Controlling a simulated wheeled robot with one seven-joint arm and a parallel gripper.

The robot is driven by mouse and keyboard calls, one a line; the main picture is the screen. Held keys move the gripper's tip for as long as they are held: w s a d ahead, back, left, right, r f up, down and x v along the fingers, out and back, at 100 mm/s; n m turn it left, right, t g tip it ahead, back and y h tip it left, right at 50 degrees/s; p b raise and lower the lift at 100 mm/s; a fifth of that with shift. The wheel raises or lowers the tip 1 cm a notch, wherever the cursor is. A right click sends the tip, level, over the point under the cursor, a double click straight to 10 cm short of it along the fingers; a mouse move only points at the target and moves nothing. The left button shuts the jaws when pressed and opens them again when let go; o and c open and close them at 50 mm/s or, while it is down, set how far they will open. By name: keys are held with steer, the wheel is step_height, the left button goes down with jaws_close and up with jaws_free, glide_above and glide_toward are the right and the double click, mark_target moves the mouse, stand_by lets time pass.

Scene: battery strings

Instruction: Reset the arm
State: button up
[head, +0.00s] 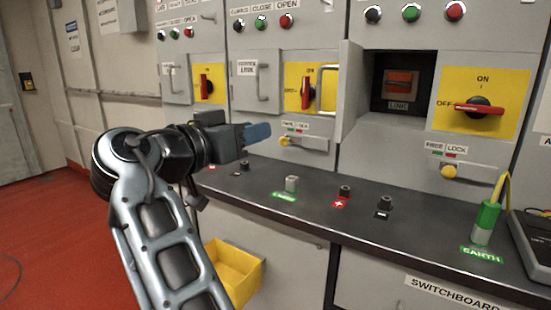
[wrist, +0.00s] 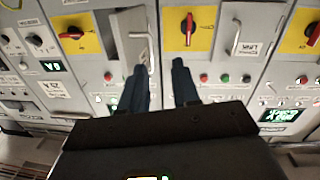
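My arm (head: 158,225) rises from the bottom of the head view, bent at the elbow, and reaches right over the counter. My gripper (head: 262,132) is level above the counter's left part, in front of the panels. Its blue fingers overlap in the head view. In the wrist view my gripper (wrist: 160,68) shows two separated fingers with nothing held between them. Its fingertips seem clear of the panel, though the exact gap cannot be told.
Panels carry red rotary switches (head: 479,107) and an open recess marked LINK (head: 399,83). The dark counter (head: 330,214) holds terminals, a green EARTH plug (head: 486,222) and a device at the right edge. A yellow bin (head: 232,272) hangs below. Red floor (head: 45,235) is clear at left.

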steer(key=d+f+n+y+p, duration=0.1)
steer(key=d+f+n+y, duration=0.3)
steer(key=f, duration=0.9)
steer(key=s+d+f+n+y+p, duration=0.25)
steer(key=s+d+f, duration=0.35)
steer(key=s+f, duration=0.3)
steer(key=s+d+f+n+y+p, duration=0.1)
steer(key=s+d+f+n+y, duration=0.2)
steer(key=s+d+f, duration=0.7)
steer(key=s+d+f+y+p, duration=0.1)
steer(key=s+d+y+p, duration=0.1)
steer(key=s, duration=1.5)
steer(key=s+d+r+m+p, duration=0.2)
steer(key=s+d+r+m, duration=0.1)
steer(key=s+r, duration=1.1)
steer(key=shift+s+d+r+t+h, duration=0.15)
steer(key=shift+s+d+t+h, duration=0.25)
steer(key=shift+s+d, duration=0.15)
